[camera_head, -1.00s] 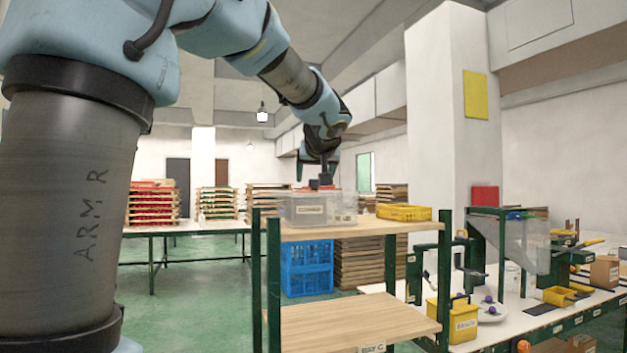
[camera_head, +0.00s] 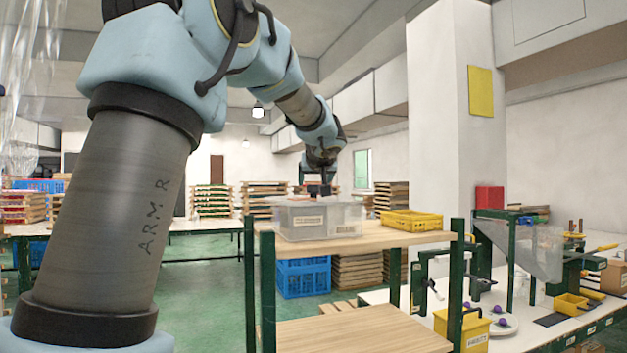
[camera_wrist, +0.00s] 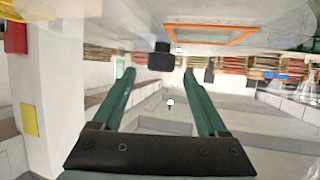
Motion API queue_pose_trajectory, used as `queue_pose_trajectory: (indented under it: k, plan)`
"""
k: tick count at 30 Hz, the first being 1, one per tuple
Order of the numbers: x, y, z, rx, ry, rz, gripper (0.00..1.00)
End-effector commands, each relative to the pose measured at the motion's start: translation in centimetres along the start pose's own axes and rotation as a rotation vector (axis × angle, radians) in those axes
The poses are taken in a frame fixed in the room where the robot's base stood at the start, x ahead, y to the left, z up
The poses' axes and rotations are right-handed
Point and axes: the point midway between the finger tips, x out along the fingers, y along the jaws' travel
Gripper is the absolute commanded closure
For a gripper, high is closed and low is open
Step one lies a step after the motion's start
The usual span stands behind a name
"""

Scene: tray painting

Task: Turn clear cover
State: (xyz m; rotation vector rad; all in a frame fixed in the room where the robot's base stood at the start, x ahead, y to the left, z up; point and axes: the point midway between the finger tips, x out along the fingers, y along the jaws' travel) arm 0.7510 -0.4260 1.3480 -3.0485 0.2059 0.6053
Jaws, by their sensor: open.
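A clear plastic box (camera_head: 300,226) with a pale label stands on the upper wooden shelf in the head view. Its clear cover (camera_head: 345,201) is on top; the exact edge between cover and box is hard to make out. My gripper (camera_head: 318,178) is just above the cover, pointing down. In the wrist view, which is upside down, my gripper (camera_wrist: 160,74) is open with its two green fingers apart. A black knob (camera_wrist: 161,57) is just past the fingertips, between their lines. The cover's surface (camera_wrist: 125,38) bears an orange-edged rectangle (camera_wrist: 210,35). Contact cannot be told.
A yellow crate (camera_head: 411,221) sits right of the box on the shelf (camera_head: 385,238). Green posts (camera_head: 267,290) rise at the shelf's corners. A blue crate (camera_head: 303,278) is behind below. A workbench at right holds a yellow bin (camera_head: 462,331) and a plate with purple balls.

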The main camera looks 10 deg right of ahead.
Motion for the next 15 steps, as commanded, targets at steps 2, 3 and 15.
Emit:
queue_pose_trajectory:
  k: [2,3,15]
  plan:
    - [1.3,-0.1,-0.1,0.001,-0.003,-0.002,0.24]
    - [1.9,-0.1,-0.1,0.001,-0.002,-0.002,0.24]
    - [3.7,-0.1,0.1,-0.001,-0.001,0.0,0.24]
